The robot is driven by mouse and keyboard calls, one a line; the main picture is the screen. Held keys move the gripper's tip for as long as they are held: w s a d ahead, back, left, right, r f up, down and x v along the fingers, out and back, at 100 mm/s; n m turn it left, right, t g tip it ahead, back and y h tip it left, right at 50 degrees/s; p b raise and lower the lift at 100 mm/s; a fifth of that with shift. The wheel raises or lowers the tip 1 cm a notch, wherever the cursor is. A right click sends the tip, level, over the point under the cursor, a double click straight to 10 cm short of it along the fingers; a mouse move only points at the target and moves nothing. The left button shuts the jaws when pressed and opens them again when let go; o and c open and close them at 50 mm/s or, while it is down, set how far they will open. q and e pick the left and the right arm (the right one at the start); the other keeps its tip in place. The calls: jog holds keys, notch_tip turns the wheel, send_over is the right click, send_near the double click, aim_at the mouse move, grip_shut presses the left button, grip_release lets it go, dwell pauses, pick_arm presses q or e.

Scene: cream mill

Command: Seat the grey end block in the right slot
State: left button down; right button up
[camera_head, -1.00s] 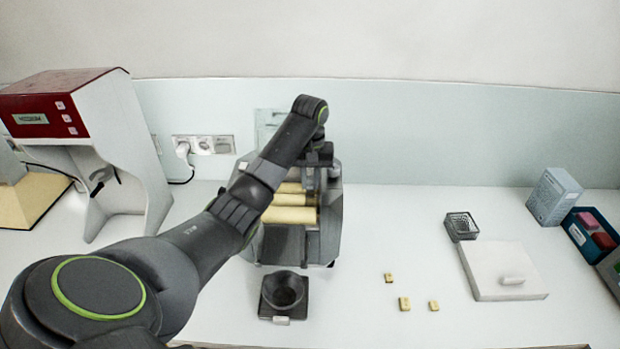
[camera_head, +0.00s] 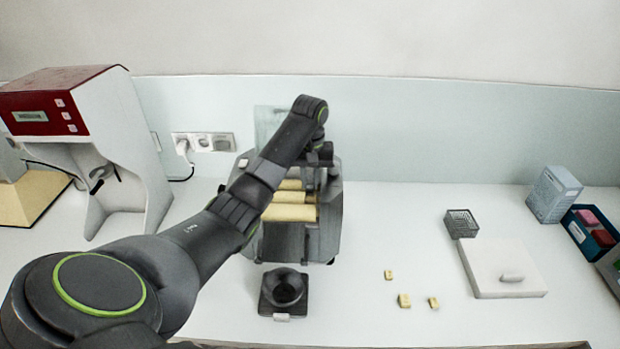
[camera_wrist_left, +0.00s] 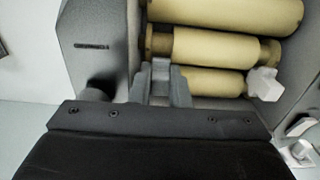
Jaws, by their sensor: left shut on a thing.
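The grey mill (camera_head: 328,222) stands at the middle of the counter, with several cream rollers (camera_head: 290,213) inside it. My left gripper (camera_head: 320,182) reaches down into the right part of the mill. In the left wrist view the left gripper (camera_wrist_left: 160,88) is shut on a small grey end block (camera_wrist_left: 160,70), held over the end of the middle roller (camera_wrist_left: 205,47) near a side wall (camera_wrist_left: 95,45). I cannot tell whether the block touches the slot. A pale block (camera_wrist_left: 263,84) sits at the opposite end of the rollers. My right gripper is not in view.
A black funnel-like cup (camera_head: 284,290) stands in front of the mill. Several small cream pieces (camera_head: 404,300) lie to the right, by a white board (camera_head: 500,278) and a mesh basket (camera_head: 461,223). A red-topped machine (camera_head: 75,110) stands left.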

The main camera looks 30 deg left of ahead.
pick_arm(q)
jog(key=shift+f, duration=0.15)
dwell(0.4)
jog(key=c, duration=1.6)
grip_release()
jog(key=shift+o, duration=1.4)
jog(key=shift+s+a, duration=0.15)
